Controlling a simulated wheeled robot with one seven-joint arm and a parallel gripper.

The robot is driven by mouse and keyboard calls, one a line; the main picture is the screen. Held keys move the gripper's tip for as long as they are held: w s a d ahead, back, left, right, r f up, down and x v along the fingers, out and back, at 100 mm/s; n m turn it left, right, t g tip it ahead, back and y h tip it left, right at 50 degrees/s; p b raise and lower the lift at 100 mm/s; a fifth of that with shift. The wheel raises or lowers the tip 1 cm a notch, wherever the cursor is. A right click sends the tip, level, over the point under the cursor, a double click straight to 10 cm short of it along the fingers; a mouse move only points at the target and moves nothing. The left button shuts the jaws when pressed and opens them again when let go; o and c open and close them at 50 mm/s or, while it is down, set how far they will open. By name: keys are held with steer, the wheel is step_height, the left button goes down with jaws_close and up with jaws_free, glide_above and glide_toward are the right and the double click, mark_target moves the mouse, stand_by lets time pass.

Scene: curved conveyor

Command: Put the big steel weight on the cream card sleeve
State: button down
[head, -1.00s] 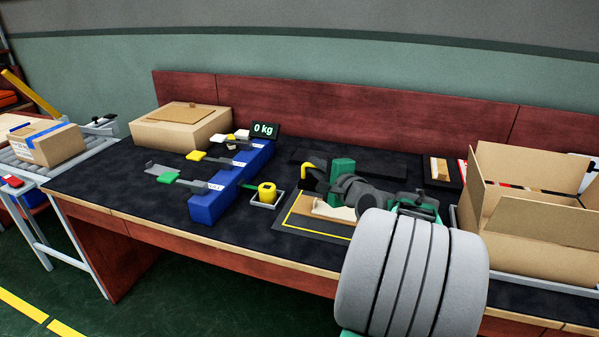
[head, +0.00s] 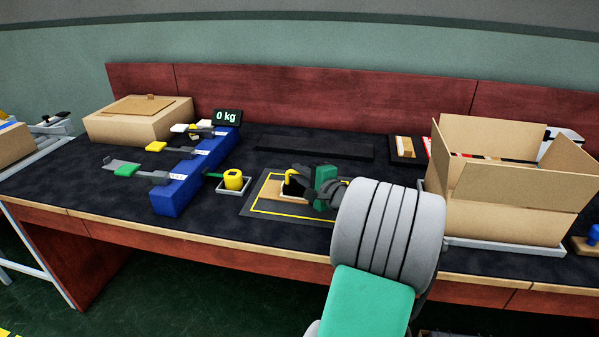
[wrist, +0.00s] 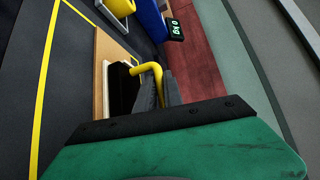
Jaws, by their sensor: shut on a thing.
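The big steel weight (head: 292,188) looks like a dark block with a bent yellow handle. It also shows in the wrist view (wrist: 120,88). My gripper (head: 305,186) is shut on it by the handle; its grey fingers (wrist: 158,88) stand beside the yellow bar. The cream card sleeve (wrist: 104,82) shows as a pale edge along the weight, on a tan board (wrist: 99,50). The weight is over the sleeve; I cannot tell whether it touches it. My gripper and the weight hide most of the sleeve.
A dark mat with a yellow outline (head: 258,208) lies under the board. To its left are a small tray with a yellow object (head: 233,179) and a blue scale beam (head: 178,192) with a "0 kg" display (head: 227,117). An open carton (head: 500,205) stands to the right.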

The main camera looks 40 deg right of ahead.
steer(key=c, duration=1.5)
jaws_free()
steer(key=shift+s+r, duration=0.1)
steer(key=s, duration=0.4)
steer(key=s+a+r+p, duration=0.1)
steer(key=s, duration=0.2)
steer(key=s+p, duration=0.1)
steer(key=s, duration=0.3)
steer(key=shift+s+a+r, duration=0.25)
steer(key=shift+s, duration=0.1)
